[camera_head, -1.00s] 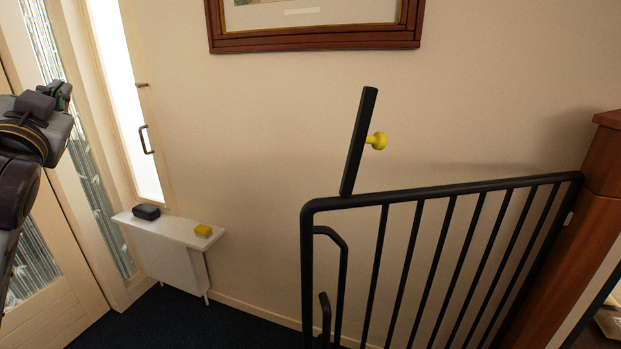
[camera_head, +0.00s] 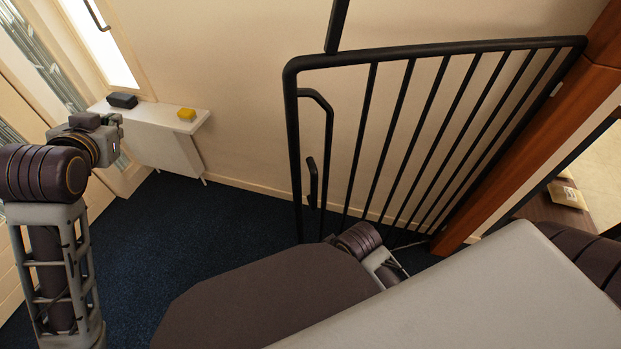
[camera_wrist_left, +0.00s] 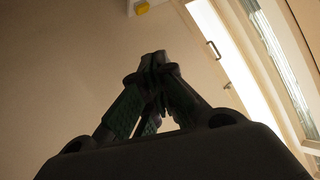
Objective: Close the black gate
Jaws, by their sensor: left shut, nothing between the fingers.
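The black gate (camera_head: 372,135) fills the middle and right of the head view, with its barred panel in front of the cream wall. Its right end meets a wooden post (camera_head: 585,95). Its free end (camera_head: 292,140) is at the left, with a bent inner bar and a small upright piece (camera_head: 312,180). My left gripper (camera_head: 120,120) is left of the gate, apart from it and near the white table. In the left wrist view its fingers (camera_wrist_left: 157,62) are together and empty, against the bare wall. My right gripper does not show.
A white wall table (camera_head: 155,120) holds a black block (camera_head: 123,100) and a yellow block (camera_head: 187,114). A dark bar (camera_head: 337,25) rises behind the gate's top rail. Dark blue carpet (camera_head: 200,220) is clear left of the gate. My own body covers the lower middle and right.

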